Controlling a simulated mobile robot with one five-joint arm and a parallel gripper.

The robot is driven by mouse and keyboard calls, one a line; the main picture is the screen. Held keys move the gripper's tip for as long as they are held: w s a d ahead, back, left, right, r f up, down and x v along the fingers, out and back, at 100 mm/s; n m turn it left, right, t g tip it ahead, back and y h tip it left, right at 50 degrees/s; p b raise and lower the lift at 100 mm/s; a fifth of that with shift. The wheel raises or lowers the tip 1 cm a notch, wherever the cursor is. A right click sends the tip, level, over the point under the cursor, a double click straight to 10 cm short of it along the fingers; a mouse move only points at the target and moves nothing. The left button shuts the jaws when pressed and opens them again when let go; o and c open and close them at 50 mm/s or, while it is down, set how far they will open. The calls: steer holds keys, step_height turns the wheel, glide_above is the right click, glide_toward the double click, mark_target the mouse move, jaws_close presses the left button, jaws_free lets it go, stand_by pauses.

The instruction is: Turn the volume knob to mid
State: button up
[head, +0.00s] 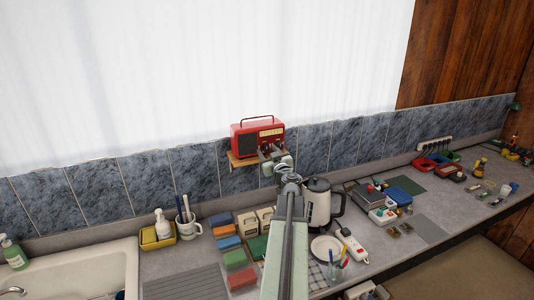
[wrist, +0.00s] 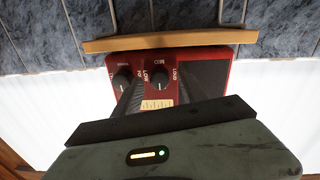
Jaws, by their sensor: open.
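A red radio (head: 257,137) with a handle on top stands on a small wooden shelf on the tiled wall. It appears upside down in the wrist view (wrist: 178,62). The volume knob (wrist: 159,79) is black and round, with the labels LOW, MID and LOUD around it. Its pointer setting is too small to tell. My gripper (wrist: 159,84) is open in front of the radio, with one dark finger on each side of the volume knob. I cannot tell whether the fingers touch it. In the head view my gripper (head: 270,152) covers the lower right of the radio.
A second black knob (wrist: 122,78) sits close beside, just left of my left finger in the wrist view. The wooden shelf (wrist: 168,40) runs along the radio's base.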

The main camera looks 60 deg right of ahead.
steer(key=shift+w+d, duration=0.25)
steer(key=shift+w, duration=0.05)
steer(key=shift+a, duration=0.1)
jaws_close()
steer(key=shift+s+a, duration=0.1)
steer(key=shift+m, duration=0.3)
